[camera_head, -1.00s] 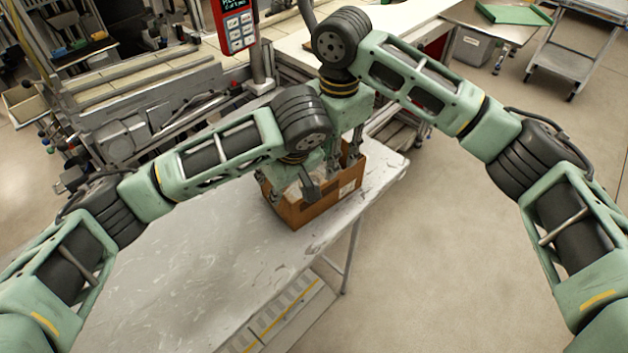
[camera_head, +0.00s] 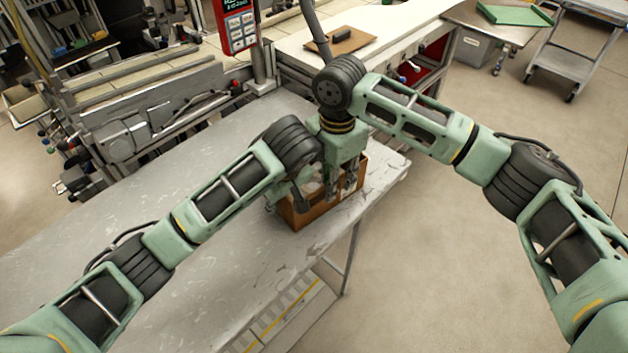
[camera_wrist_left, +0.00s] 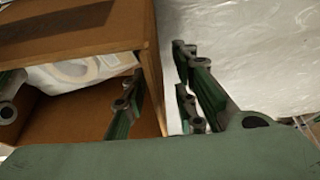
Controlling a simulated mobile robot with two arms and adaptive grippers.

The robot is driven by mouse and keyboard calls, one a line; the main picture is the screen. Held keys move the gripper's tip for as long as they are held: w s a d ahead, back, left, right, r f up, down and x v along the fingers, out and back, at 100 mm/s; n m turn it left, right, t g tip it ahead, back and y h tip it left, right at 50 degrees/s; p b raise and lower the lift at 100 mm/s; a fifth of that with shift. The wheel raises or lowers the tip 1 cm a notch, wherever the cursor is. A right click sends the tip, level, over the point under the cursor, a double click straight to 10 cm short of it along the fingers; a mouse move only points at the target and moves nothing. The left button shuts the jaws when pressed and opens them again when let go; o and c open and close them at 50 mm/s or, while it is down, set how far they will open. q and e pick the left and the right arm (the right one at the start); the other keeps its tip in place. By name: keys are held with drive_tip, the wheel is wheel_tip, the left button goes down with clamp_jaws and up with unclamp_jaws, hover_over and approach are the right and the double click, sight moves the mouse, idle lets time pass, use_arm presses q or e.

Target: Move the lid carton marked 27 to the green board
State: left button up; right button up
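The brown carton (camera_head: 316,213) stands on the grey table, partly covered by my grippers; no number is readable on it. In the left wrist view its wall (camera_wrist_left: 152,75) shows close up, with a white wrapped item and a round reel (camera_wrist_left: 72,68) inside. My left gripper (camera_wrist_left: 160,105) is open, one finger inside the carton and the other outside, with a gap beside the wall. My right gripper (camera_head: 344,187) is at the carton's far right side, its fingers apart and pointing down. The green board (camera_head: 514,14) lies on a table at the far upper right.
The grey table (camera_head: 190,270) is bare left of the carton. A white counter (camera_head: 400,32) behind holds a brown board (camera_head: 342,41) with a dark item. A grey cart (camera_head: 565,60) stands at the upper right. Open floor (camera_head: 430,240) lies to the right.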

use_arm(q)
drive_tip(key=shift+w+f, duration=0.15)
drive_tip(key=shift+f, duration=0.15)
use_arm(e)
drive_tip(key=shift+f, duration=0.3)
use_arm(q)
drive_tip(key=shift+c, duration=0.5)
use_arm(e)
drive_tip(key=shift+c, duration=0.5)
use_arm(q)
clamp_jaws()
use_arm(e)
clamp_jaws()
